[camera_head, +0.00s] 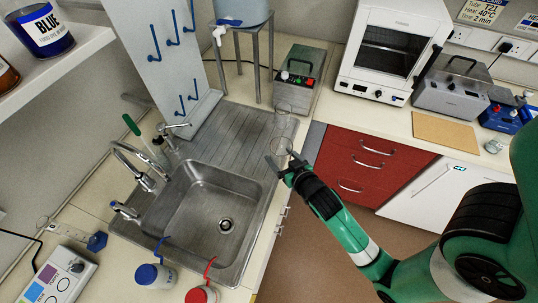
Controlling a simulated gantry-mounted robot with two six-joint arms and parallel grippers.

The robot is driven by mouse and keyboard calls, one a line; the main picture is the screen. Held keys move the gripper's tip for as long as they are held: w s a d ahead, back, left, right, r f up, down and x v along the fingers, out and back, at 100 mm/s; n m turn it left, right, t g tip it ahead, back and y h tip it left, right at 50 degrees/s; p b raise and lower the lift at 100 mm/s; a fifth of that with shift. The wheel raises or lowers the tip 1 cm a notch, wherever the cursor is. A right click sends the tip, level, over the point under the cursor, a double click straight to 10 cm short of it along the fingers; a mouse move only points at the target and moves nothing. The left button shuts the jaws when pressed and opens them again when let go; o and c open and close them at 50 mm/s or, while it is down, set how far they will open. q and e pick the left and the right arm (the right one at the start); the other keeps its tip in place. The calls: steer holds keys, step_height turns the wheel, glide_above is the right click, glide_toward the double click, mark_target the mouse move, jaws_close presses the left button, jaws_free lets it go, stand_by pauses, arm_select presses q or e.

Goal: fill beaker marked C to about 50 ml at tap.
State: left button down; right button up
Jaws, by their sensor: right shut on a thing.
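My right gripper (283,161) reaches in from the right and is shut on a clear glass beaker (283,132), near the right edge of the sink's ribbed drainboard. The beaker is faint against the steel; I cannot read a letter, scale or liquid level on it. The chrome tap (137,164) arches over the steel sink basin (193,213), left of and apart from the beaker. My left gripper is not in view.
Blue-capped (155,275) and red-capped (201,294) bottles stand at the sink's front edge. A pegged drying board (160,67) stands behind the sink. The basin looks empty.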

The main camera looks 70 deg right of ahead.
steer(key=s+a+r+p, duration=0.1)
steer(key=s+a+r, duration=0.1)
steer(key=s, duration=0.6)
steer(key=shift+r, duration=0.65)
